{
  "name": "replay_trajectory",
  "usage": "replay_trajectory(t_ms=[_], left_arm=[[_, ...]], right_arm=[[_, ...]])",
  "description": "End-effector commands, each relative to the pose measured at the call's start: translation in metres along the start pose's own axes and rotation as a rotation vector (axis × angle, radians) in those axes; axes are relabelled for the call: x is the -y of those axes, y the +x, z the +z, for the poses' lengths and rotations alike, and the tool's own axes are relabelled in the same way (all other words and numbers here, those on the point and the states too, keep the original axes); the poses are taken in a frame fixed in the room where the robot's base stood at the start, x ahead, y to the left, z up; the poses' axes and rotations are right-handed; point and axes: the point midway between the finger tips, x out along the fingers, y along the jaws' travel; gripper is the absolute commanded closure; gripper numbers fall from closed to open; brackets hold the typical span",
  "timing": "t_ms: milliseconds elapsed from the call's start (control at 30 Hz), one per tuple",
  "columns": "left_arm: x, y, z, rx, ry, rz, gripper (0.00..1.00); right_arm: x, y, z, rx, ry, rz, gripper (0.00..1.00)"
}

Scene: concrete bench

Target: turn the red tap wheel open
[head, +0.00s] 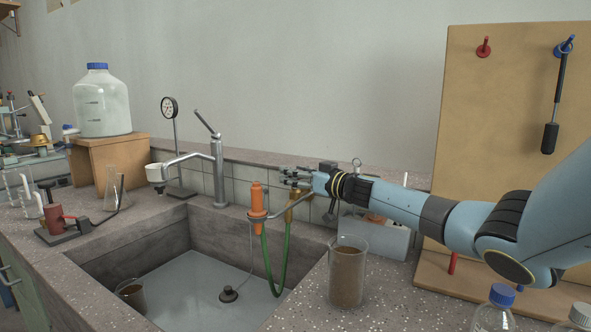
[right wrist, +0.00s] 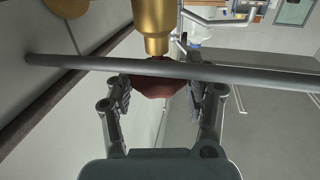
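The red tap wheel (right wrist: 157,90) shows as a dark red, partly hidden shape between the fingers of my right gripper (right wrist: 160,100) in the right wrist view. The fingers are spread, one on each side of it; I cannot tell whether they touch it. A brass tap body (right wrist: 152,25) is just beyond the wheel. In the head view my right gripper (head: 290,177) is at the sink's back right edge, by the brass fitting (head: 291,207), and the wheel cannot be made out there. My left gripper is in neither view.
A grey rod (right wrist: 230,73) crosses close in front of the wheel. An orange-handled piece (head: 258,203) with a green hose (head: 283,265) hangs at the sink (head: 195,268). A brown-filled beaker (head: 348,272) stands on the bench below my right arm. A steel faucet (head: 216,165) rises behind the sink.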

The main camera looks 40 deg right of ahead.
Motion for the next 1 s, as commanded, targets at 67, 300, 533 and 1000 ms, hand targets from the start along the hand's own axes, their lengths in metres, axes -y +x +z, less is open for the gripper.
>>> replay_trajectory(t_ms=[67,300,533,1000], left_arm=[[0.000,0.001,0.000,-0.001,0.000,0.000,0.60],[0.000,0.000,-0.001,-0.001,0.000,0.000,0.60],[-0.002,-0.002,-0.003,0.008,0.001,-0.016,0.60],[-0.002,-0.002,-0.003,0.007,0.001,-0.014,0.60]], right_arm=[[0.004,-0.001,0.006,0.005,0.006,-0.005,0.39],[0.002,-0.001,0.004,0.003,0.004,-0.002,0.27],[0.001,-0.006,0.003,0.002,0.001,-0.001,0.27],[0.006,-0.068,0.002,0.003,0.002,-0.006,0.27]])
